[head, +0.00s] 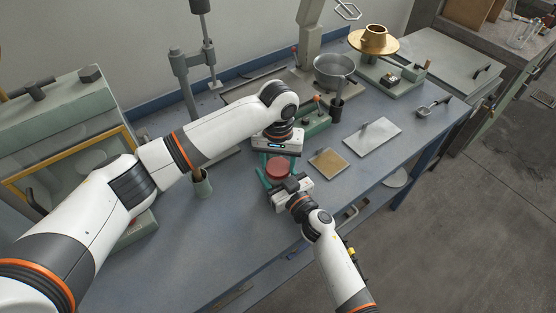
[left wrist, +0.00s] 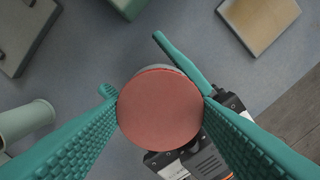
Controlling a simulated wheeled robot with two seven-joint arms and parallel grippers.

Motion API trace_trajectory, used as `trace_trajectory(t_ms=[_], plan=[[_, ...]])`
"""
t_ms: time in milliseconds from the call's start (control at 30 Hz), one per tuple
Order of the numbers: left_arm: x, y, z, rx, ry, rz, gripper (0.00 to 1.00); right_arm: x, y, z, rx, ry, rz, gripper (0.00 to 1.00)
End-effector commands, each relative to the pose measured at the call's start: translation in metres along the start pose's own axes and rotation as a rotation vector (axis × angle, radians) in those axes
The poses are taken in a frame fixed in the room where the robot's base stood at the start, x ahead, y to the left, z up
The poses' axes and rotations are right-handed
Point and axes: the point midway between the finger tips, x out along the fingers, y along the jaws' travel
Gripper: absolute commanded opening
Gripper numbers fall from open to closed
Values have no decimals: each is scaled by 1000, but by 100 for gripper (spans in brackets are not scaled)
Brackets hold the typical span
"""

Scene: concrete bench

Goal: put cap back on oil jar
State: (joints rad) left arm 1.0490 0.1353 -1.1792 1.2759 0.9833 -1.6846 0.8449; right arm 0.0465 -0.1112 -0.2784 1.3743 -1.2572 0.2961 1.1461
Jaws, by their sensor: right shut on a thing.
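The red round cap (head: 279,168) lies between the fingers of my left gripper (head: 272,171). In the left wrist view the cap (left wrist: 160,108) faces the camera, with the left gripper's teal fingers (left wrist: 161,102) spread close on either side. A thin grey-green edge of the jar (left wrist: 163,68) shows just behind the cap; the rest of the jar is hidden. I cannot tell whether the cap is seated. My right gripper (head: 280,180) reaches in from the front and is shut on the jar, below the cap; one of its teal fingers shows beside the jar in the wrist view.
A tan square plate (head: 328,161) and a pale plate (head: 371,137) lie to the right. A green cup (head: 202,184) stands to the left, under my left arm. A grey bowl (head: 334,68) and a gauge stand (head: 194,72) are behind.

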Motion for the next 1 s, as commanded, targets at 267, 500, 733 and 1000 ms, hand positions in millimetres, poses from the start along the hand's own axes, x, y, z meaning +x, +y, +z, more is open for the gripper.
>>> trace_trajectory(t_ms=[267,500,733,1000], plan=[[0,0,0,7,0,0,27,0,0,0,0,0,0,0],[0,0,0,7,0,0,80,0,0,0,0,0,0,0],[0,0,0,7,0,0,80,0,0,0,0,0,0,0],[-26,0,1,8,-2,-2,80,0,0,0,0,0,0,0]])
